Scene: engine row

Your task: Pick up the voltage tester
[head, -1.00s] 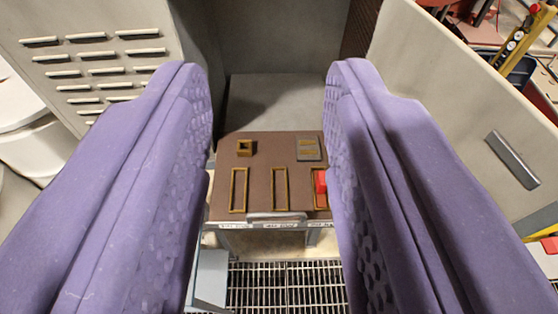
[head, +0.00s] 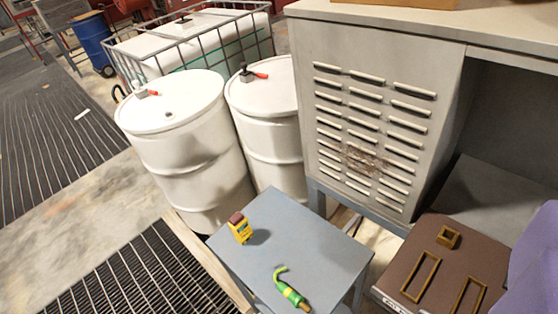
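Two small tools lie on a low blue-grey table (head: 300,235) in the lower middle of the head view. One is a boxy yellow device with a brown top (head: 240,228), near the table's left side. The other is a green tool with a yellow band and a curved lime tip (head: 290,292), near the front edge. I cannot tell for sure which is the voltage tester. Only a purple part of my gripper (head: 534,265) shows at the right edge, well right of both tools. Its other finger and the gap are out of view.
A brown board with brass-coloured frames (head: 425,255) lies right of the table. A grey louvred cabinet (head: 380,110) stands behind. White drums (head: 175,130) stand behind the table, with a caged tank (head: 195,45) beyond. Floor grating (head: 140,275) lies to the left.

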